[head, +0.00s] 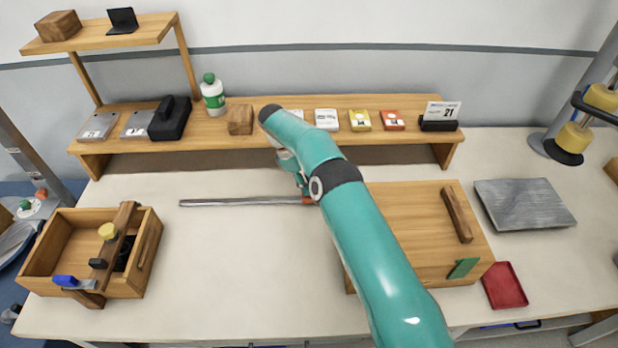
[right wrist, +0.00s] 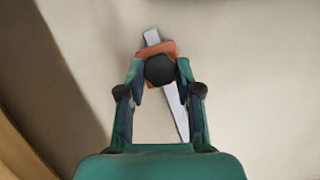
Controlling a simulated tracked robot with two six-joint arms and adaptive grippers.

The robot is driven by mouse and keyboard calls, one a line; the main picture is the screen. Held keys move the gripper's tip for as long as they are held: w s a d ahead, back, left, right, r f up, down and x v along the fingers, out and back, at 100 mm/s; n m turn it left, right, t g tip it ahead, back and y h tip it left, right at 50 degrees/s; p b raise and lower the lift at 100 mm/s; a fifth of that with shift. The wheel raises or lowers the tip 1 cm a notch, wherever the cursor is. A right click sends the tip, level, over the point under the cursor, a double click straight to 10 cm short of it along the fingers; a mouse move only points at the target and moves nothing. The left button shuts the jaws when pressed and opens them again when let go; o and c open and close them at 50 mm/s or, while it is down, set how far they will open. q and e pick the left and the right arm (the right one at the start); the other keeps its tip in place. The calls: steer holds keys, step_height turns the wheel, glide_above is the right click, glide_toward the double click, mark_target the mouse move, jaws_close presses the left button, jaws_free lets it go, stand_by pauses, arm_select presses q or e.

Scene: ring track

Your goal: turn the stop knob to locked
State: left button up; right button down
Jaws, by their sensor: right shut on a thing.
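A black stop knob (right wrist: 160,71) sits on an orange stop (right wrist: 169,47) in the right wrist view. The stop is around a flat metal rail (right wrist: 176,108). In the head view the rail (head: 240,202) lies across the table, and an edge of the orange stop (head: 308,200) shows at its right end beside my arm. My right gripper (right wrist: 160,72) is shut on the knob, one fingertip on each side. In the head view my arm hides the knob and most of the right gripper (head: 292,170). Whether the knob is locked cannot be told. My left gripper is not in view.
A wooden board box (head: 400,215) stands right of the rail, partly behind my arm. A wooden tray with tools (head: 65,245) is at the left. A wooden shelf (head: 270,105) with small boxes runs along the back. Bare table lies below the rail.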

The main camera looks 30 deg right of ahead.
steer(key=shift+s+f+m+p, duration=0.1)
steer(key=shift+f+m+p, duration=0.15)
steer(key=shift+m, duration=0.25)
steer(key=c, duration=0.8)
jaws_free()
steer(key=shift+r, duration=0.2)
steer(key=shift+o, duration=0.2)
